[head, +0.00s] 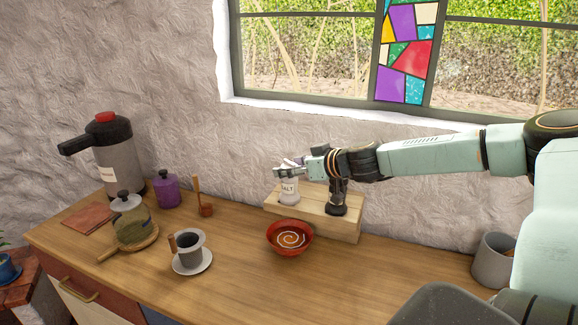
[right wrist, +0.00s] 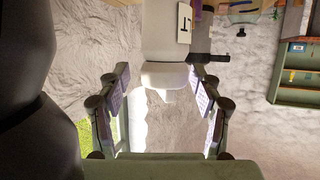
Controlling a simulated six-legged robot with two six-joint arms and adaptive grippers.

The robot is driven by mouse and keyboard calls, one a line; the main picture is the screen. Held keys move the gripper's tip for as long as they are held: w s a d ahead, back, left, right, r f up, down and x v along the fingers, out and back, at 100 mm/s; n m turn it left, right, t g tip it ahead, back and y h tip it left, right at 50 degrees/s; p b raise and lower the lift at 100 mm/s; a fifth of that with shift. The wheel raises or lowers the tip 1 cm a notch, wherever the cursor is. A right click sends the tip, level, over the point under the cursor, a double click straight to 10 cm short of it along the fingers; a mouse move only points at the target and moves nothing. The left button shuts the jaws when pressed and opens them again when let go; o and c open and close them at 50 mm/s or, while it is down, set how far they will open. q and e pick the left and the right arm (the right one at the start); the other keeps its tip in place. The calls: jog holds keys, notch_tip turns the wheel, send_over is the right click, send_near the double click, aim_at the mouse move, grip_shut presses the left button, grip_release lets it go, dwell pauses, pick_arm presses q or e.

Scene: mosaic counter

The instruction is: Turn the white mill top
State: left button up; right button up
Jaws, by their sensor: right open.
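The white mill (head: 289,190), with a salt label, stands upright on a wooden riser (head: 313,222) at the back of the counter. My right gripper (head: 288,170) is at its top, coming in from the right. In the right wrist view, the mill appears inverted, its white top (right wrist: 164,76) between the two open fingers. A gap shows on the left side; the right finger is very close, and I cannot tell if it touches. The gripper hides part of the top in the head view. My left gripper is not in view.
A dark mill (head: 338,203) stands on the riser under my right arm. A red bowl (head: 289,238) sits in front. A grey pot (head: 491,262) is right.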

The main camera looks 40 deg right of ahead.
jog(key=shift+w+a, duration=0.15)
jog(key=shift+a, duration=0.05)
jog(key=shift+s+a+r, duration=0.2)
jog(key=shift+a+r, duration=0.1)
jog(key=shift+c, duration=0.6)
jog(key=shift+s+d+f, duration=0.1)
jog(key=shift+d, duration=0.2)
jog(key=c, duration=0.3)
jog(key=shift+d+f, duration=0.15)
jog(key=shift+f, duration=0.05)
jog(key=c, duration=0.3)
jog(key=shift+w+a+r, duration=0.1)
jog(key=shift+w+a, duration=0.1)
jog(key=shift+a, duration=0.05)
jog(key=c, duration=0.3)
jog(key=shift+c, duration=0.7)
jog(key=shift+s, duration=0.1)
